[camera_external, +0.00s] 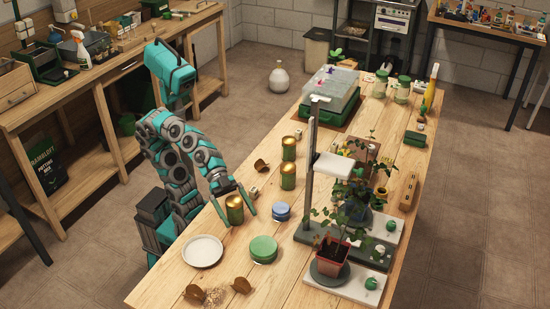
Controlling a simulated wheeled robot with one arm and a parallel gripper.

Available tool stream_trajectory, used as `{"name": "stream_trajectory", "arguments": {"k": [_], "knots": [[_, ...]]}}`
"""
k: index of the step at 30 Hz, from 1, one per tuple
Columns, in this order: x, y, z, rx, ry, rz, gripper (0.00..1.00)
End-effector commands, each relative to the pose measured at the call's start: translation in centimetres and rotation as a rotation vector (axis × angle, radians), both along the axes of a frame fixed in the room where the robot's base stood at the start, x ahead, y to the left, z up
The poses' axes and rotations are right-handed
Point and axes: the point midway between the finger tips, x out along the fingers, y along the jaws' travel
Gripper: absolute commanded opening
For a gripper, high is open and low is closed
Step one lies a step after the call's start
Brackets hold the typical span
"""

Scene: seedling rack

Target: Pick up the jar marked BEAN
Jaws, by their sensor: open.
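Three dark green jars or tins with gold tops stand on the wooden table: a near one (235,210), a middle one (288,178) and a far one (289,149). Two glass jars with green lids, one on the left (380,85) and one on the right (402,91), stand at the far end. No marking is readable, so I cannot tell which is BEAN. My gripper (236,204) is open at the near tin, with a finger showing on either side of it. I cannot tell whether the fingers touch it.
A white plate (202,251), a green-lidded tub (263,250) and a blue-lidded tub (282,213) lie close by. Small brown pots (241,285) lie near the front edge. A tall grey stand (308,160) and potted plants (331,255) fill the right side.

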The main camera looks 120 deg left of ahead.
Motion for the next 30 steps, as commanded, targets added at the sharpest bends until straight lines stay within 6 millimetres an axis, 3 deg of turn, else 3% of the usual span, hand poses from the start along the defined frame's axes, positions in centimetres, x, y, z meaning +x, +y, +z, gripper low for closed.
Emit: {"name": "stream_trajectory", "arguments": {"k": [11, 30], "knots": [[0.68, -0.43, -0.33, 0.001, 0.001, 0.000, 0.99], [0.65, -0.42, -0.30, 0.000, 0.000, 0.000, 0.27]]}}
